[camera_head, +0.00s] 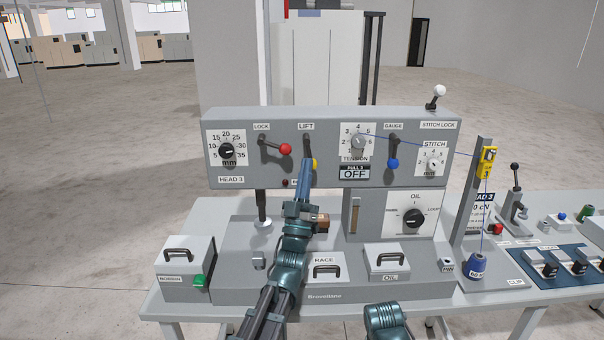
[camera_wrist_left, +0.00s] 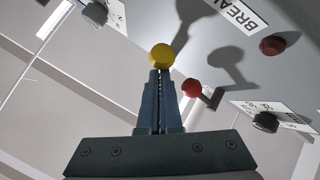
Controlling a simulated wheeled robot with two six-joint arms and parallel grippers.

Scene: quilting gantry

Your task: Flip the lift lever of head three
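The grey head-three panel (camera_head: 270,172) carries the lift lever (camera_head: 307,141) under its LIFT label. The lever hangs down and ends in a yellow knob (camera_head: 315,163). My left gripper (camera_head: 304,166) is in front of the panel at this knob and partly covers it. In the left wrist view the fingers (camera_wrist_left: 160,75) are together, with only a thin slit between them. The yellow knob (camera_wrist_left: 161,54) shows just beyond their tips, not between them. I cannot tell whether they touch it.
The lock lever with a red knob (camera_head: 285,149) is close on the left. The gauge lever with a blue knob (camera_head: 393,163) and the tension dial (camera_head: 358,141) are on the right. Below, lidded boxes and handles stand on the bench (camera_head: 200,215).

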